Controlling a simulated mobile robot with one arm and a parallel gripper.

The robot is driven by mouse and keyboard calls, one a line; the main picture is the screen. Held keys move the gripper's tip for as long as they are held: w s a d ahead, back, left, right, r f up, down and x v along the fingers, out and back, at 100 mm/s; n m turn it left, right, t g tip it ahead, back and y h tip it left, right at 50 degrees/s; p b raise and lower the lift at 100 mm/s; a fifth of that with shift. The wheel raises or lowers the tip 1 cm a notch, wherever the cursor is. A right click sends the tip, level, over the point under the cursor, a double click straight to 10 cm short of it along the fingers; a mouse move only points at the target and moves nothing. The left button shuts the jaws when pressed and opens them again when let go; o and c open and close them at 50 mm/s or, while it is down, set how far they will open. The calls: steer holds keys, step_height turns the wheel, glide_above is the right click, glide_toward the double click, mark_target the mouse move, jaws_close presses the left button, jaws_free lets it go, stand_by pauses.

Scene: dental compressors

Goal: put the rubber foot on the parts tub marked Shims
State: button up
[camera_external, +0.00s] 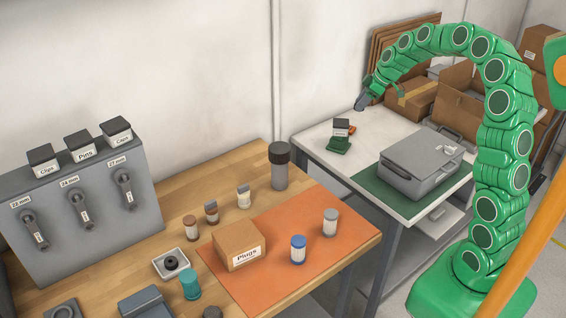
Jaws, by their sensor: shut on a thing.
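My gripper (366,97) is above the far left part of the white table (313,138), shut on a small dark grey piece (360,103). The piece looks like the rubber foot, but it is too small to be sure. The held piece is apart from this tub.
A grey case (420,165) sits on a green mat on the white table. Cardboard boxes (410,97) stand behind. On the wooden bench are a Plugs box (239,246), several small bottles and a white tray (161,266). Tubs marked Clips, Pins (84,148) and Caps top a grey panel.

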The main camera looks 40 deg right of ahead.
steer(key=s, duration=0.2)
glide_toward(338, 122)
steer(key=shift+w+a+f, duration=0.1)
steer(key=shift+w+a, duration=0.15)
steer(key=shift+a, duration=0.3)
steer(key=shift+w+a+f, duration=0.1)
steer(key=shift+w+a, duration=0.15)
steer(key=shift+a, duration=0.25)
steer(key=shift+w+d+f, duration=0.1)
steer(key=shift+w+f, duration=0.5)
steer(key=shift+f, duration=1.65)
steer(key=shift+f, duration=0.15)
steer(key=o, duration=1)
steer(key=shift+o, duration=0.2)
